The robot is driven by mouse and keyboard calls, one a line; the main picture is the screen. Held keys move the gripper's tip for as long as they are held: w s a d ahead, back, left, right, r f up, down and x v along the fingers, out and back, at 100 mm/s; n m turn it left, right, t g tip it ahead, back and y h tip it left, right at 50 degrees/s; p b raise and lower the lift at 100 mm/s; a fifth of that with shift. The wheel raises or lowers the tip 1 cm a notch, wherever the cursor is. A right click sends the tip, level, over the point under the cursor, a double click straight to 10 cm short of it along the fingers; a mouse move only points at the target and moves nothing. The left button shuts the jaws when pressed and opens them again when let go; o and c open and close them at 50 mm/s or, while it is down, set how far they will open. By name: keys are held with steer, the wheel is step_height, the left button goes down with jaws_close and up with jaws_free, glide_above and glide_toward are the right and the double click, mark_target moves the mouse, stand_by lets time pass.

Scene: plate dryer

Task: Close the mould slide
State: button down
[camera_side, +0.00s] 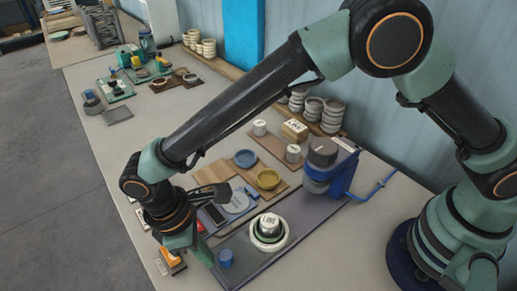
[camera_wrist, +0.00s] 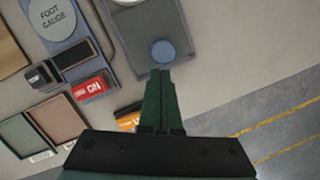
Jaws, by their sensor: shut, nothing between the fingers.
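The mould slide is a long dark plate (camera_side: 313,209) running diagonally from the front toward the blue press (camera_side: 345,178). A round mould with a white ring (camera_side: 284,243) and a metal top marked "LINE" sits on it, out in front of the press. A blue knob (camera_side: 226,257) stands at the slide's near end; the knob (camera_wrist: 162,52) also shows in the wrist view. My gripper (camera_wrist: 161,73) is shut and empty, pointing at the knob, with its fingertips just short of it in the picture. I cannot tell whether they touch. In the side view my gripper (camera_side: 207,258) is beside the knob.
An orange item (camera_wrist: 128,120) is near the table edge.

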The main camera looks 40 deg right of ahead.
mark_target(251, 238)
stand_by(0.3)
steer(key=d, duration=0.9)
steer(key=shift+d, duration=0.15)
